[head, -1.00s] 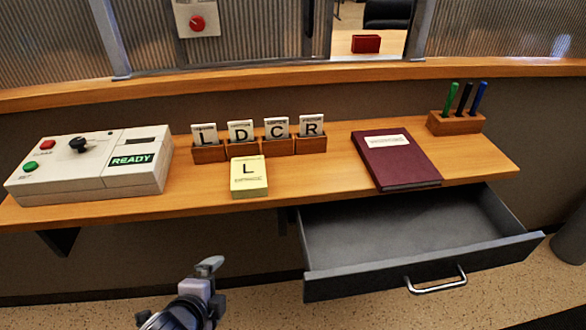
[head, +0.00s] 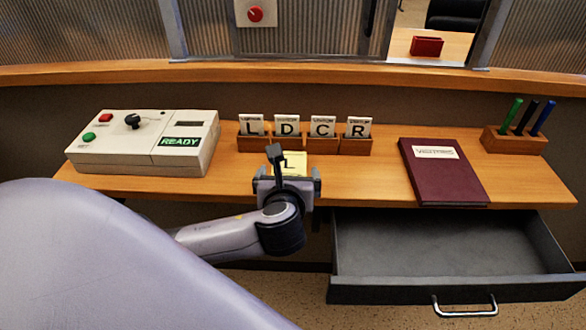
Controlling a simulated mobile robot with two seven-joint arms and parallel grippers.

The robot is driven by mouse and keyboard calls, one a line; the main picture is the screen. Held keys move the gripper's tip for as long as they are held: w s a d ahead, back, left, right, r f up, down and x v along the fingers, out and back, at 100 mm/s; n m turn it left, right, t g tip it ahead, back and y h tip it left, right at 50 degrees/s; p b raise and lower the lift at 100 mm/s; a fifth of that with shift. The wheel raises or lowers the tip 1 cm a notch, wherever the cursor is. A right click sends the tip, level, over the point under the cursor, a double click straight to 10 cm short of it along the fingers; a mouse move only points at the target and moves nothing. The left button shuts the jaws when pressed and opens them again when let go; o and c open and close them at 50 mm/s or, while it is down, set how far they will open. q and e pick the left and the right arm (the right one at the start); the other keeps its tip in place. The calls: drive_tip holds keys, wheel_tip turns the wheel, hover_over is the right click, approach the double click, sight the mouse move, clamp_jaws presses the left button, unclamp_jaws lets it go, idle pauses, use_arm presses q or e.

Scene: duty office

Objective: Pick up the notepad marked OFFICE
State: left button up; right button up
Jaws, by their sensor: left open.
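My right gripper is not in view.
Small holders (head: 305,145) with cards L, D, C and R stand behind the pad. A control box (head: 143,143) is to the left. A maroon book (head: 443,170) and pen block (head: 513,141) are to the right. An open drawer (head: 450,245) juts out below.

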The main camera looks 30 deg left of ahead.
sight(289, 169)
use_arm(q)
drive_tip(key=shift+f+x, duration=0.2)
drive_tip(key=shift+x, duration=2.6)
drive_tip(key=shift+s, duration=0.1)
drive_tip(key=c, duration=1)
